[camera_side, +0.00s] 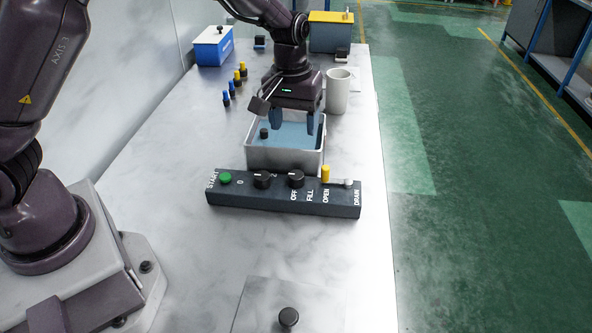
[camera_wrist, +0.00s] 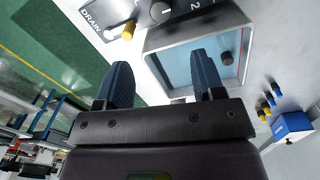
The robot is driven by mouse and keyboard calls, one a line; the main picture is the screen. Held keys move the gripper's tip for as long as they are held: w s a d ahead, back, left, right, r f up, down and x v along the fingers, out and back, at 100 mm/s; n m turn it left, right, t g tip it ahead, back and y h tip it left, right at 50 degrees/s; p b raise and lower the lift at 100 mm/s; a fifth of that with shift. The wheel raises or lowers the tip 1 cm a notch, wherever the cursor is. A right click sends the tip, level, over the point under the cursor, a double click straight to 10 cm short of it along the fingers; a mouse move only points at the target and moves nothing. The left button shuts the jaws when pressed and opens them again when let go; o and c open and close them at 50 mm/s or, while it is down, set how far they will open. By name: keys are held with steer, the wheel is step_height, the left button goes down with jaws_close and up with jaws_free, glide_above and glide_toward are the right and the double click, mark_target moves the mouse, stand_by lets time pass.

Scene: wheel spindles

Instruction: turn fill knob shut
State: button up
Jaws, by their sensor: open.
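The fill knob (camera_side: 296,178) is a round black knob with a pale pointer mark, on the dark control panel (camera_side: 235,199), beside the OFF and FILL labels. It also shows at the top edge of the wrist view (camera_wrist: 160,12). My gripper (camera_side: 294,128) points down over the tub of blue liquid, behind the panel and apart from the knob. Its two blue fingers are spread with nothing between them, as the wrist view also shows (camera_wrist: 163,75). Which label the knob's pointer faces is too small to tell.
The panel also carries a green START button (camera_side: 225,177), another black knob (camera_side: 262,180) and a yellow-handled drain lever (camera_side: 325,173). The grey tub (camera_side: 284,158) holds a small black piece (camera_side: 264,134). The table before the panel is mostly clear.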

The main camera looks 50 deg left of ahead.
mark_target(296, 173)
step_height(296, 173, down, 13)
steer(key=shift+d+r, duration=0.15)
steer(key=shift+r, duration=0.05)
stand_by(0.3)
